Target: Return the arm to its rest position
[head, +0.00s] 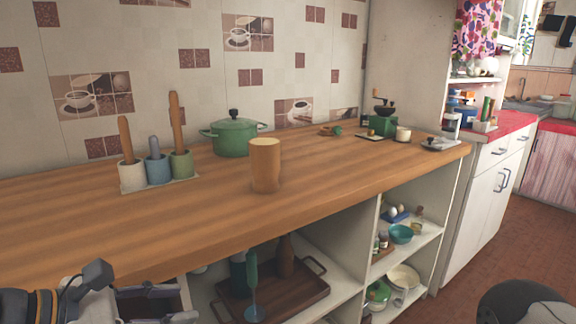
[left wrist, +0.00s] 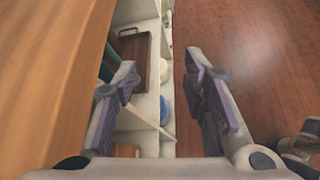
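My left gripper (head: 158,302) is at the bottom left of the head view, in front of the counter's front edge. In the left wrist view its two fingers (left wrist: 162,78) stand wide apart with nothing between them. Below them show the open shelves and the brown floor. A dark rounded part with grey beside it, at the bottom right of the head view, looks like part of my own body. My right gripper cannot be made out.
The wooden counter (head: 110,235) runs close beside my left gripper. On it stand a wooden cylinder (head: 265,165), a green pot (head: 233,136), and a tray (head: 160,186) of cups. The shelf below holds a brown tray (head: 290,300) with bottles.

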